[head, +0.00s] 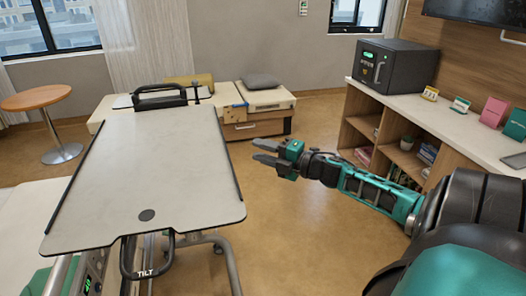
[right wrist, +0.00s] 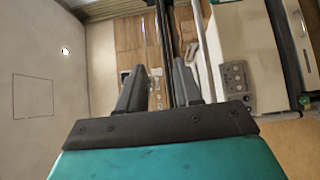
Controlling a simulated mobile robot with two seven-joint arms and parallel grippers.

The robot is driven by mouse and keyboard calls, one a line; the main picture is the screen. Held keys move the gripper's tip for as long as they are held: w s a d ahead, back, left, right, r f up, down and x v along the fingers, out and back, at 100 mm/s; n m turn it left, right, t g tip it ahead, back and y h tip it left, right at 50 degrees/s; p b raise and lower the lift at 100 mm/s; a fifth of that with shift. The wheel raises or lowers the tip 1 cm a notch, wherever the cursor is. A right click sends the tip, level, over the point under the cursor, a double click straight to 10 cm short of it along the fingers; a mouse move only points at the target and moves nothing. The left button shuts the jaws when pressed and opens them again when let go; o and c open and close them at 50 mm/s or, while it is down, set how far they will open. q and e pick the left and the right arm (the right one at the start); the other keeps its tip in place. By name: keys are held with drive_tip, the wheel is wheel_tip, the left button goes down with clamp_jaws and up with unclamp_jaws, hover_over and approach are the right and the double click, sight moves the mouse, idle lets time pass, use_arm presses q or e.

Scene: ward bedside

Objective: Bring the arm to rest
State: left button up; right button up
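My right arm comes in from the right in the head view, with teal and black links, and reaches out to the left. My right gripper (head: 262,152) is at its end, in the air just right of the overbed table (head: 165,165). Its two dark fingers are apart with nothing between them. The right wrist view also shows the fingers (right wrist: 158,88) spread and empty. My left arm and gripper are not in the head view.
A shelf unit (head: 470,125) on the right carries a dark safe (head: 395,66) and small cards. A bench (head: 262,105) and a round wooden table (head: 36,98) stand behind. Open floor lies between table and shelf.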

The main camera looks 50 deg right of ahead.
idle(0.4)
drive_tip(key=s+a+f+m+g+h, duration=0.1)
drive_tip(key=s+a+f+m, duration=0.25)
drive_tip(key=a+f, duration=0.3)
drive_tip(key=s+a+f+m+g+h, duration=0.1)
drive_tip(key=s+a+f+m, duration=0.2)
drive_tip(key=a+f+m, duration=0.4)
drive_tip(key=s+a+f+m+g, duration=0.2)
drive_tip(key=s+a+f+m, duration=0.2)
drive_tip(key=a, duration=0.4)
drive_tip(key=s+a+f+m+g, duration=0.2)
drive_tip(key=s+a+f+m, duration=0.1)
drive_tip(key=s+a, duration=0.4)
drive_tip(key=shift+a+f+m+g, duration=0.4)
drive_tip(key=shift+a+f, duration=0.1)
drive_tip(key=shift+a, duration=0.6)
drive_tip(key=shift+c, duration=0.4)
